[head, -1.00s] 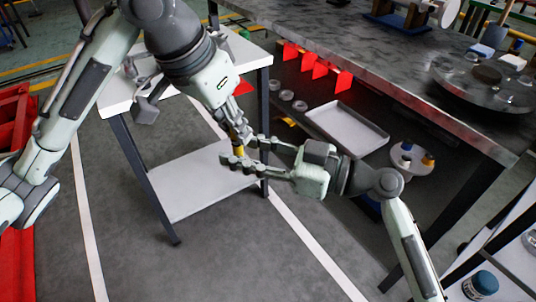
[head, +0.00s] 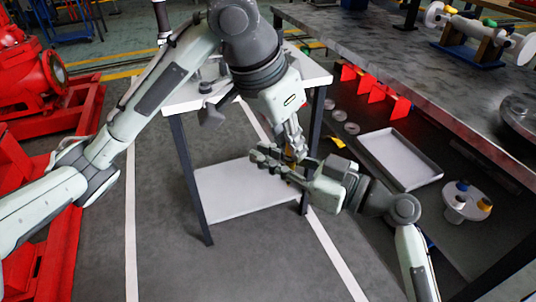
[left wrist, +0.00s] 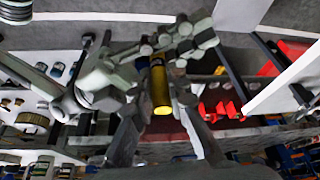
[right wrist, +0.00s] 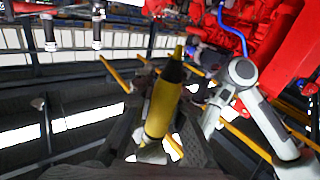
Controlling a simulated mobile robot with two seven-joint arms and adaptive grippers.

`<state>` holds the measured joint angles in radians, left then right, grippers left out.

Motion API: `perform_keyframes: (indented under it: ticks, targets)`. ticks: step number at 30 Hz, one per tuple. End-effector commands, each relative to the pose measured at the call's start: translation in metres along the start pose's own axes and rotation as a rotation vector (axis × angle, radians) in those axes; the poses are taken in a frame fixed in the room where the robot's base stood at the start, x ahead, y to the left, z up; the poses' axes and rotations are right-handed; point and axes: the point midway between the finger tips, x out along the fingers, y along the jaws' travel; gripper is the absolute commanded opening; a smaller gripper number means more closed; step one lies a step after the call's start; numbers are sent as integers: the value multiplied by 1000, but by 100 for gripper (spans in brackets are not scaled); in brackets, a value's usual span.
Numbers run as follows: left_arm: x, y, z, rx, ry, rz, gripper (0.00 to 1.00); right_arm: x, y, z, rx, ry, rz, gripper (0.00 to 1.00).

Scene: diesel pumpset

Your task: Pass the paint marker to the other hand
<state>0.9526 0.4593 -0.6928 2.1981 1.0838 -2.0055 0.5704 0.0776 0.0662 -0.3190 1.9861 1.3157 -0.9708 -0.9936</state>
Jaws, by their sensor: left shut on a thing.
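The paint marker (left wrist: 160,88) is a yellow cylinder. My left gripper (head: 297,150) is shut on it, and in the left wrist view it stands between the left fingers. My right gripper (head: 268,164) reaches in from the right, with its fingers spread on either side of the marker's free end. The marker also shows large in the right wrist view (right wrist: 163,105), between the right fingers, with its dark and yellow tip pointing up. In the head view the marker is mostly hidden by the fingers. Whether the right fingers touch it I cannot tell.
A white two-shelf table (head: 235,190) stands behind the grippers. A dark workbench (head: 440,70) is on the right, with a grey tray (head: 400,160) and a white round holder (head: 465,205) beneath it. Red machinery (head: 30,80) stands at the left. Grey floor is clear in front.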

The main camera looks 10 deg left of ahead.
Motion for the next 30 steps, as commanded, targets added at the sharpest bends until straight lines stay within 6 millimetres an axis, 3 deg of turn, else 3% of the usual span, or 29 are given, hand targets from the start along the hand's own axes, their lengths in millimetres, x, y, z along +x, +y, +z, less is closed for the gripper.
perform_keyframes:
  ticks: [7,8,13,23,30]
  targets:
    - [0,-1,0,-3,2,-2,0,0,-1,0,0,0,-3,0]
    - [0,-1,0,-3,2,-2,17,0,-1,0,0,1,-3,0]
    - [0,-1,0,-2,1,-2,38,0,-1,0,0,0,-2,0]
    - [-2,-1,-1,-1,2,-2,39,0,-1,0,0,0,-2,0]
    - [-37,-2,-2,-1,6,-9,39,0,-1,0,0,0,-2,0]
